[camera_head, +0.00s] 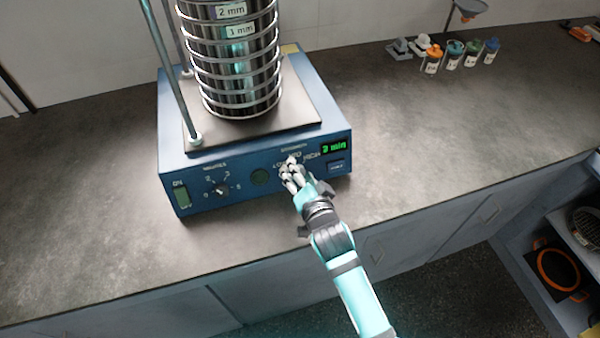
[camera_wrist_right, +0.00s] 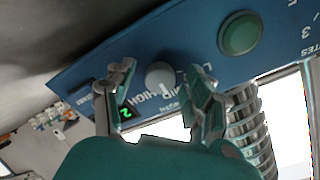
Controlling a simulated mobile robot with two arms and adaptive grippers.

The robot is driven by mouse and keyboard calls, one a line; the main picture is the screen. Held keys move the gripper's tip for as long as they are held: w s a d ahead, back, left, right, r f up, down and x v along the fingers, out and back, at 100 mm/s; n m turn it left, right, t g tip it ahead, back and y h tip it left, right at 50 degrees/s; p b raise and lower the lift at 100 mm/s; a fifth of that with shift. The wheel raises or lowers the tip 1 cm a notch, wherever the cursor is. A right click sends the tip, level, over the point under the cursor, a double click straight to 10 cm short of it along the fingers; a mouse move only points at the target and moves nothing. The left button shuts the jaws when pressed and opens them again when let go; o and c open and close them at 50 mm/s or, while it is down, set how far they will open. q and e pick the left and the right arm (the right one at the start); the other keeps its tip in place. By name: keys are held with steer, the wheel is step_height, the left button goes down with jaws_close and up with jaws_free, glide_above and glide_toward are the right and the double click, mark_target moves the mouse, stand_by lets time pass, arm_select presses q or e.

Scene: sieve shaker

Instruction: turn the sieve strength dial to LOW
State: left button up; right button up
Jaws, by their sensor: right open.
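The blue sieve shaker (camera_head: 240,195) stands on the counter with a stack of metal sieves (camera_head: 238,65) on top. My right gripper (camera_head: 290,168) is at the right part of its front panel and hides most of the strength dial in the head view. In the right wrist view, the grey round strength dial (camera_wrist_right: 158,75) shows between the two open fingers of my right gripper (camera_wrist_right: 161,84). No touch on the dial is clear. Labels including HIGH are near the dial; I cannot tell where its pointer stands. My left gripper is not in view.
Left of the strength dial are a green round button (camera_head: 259,177), a minutes dial (camera_head: 221,189) and an ON switch (camera_head: 182,197). Several small jars (camera_head: 454,53) stand at the back right. The counter right of the shaker is clear.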

jaws_close()
stand_by(0.4)
steer(key=n+p, duration=0.1)
steer(key=n, duration=0.1)
steer(key=n+p, duration=0.2)
steer(key=n, duration=0.1)
steer(key=shift+w+r+p, duration=0.1)
steer(key=shift+r+p, duration=0.1)
steer(key=shift+p, duration=0.1)
steer(key=n+p, duration=0.2)
steer(key=n, duration=0.2)
steer(key=shift+n+y, duration=0.3)
steer(key=shift+f+n+g+p, duration=0.15)
steer(key=shift+n+g+p, duration=0.15)
steer(key=shift+n+p, duration=0.8)
steer(key=shift+n+b, duration=0.35)
steer(key=shift+n, duration=0.15)
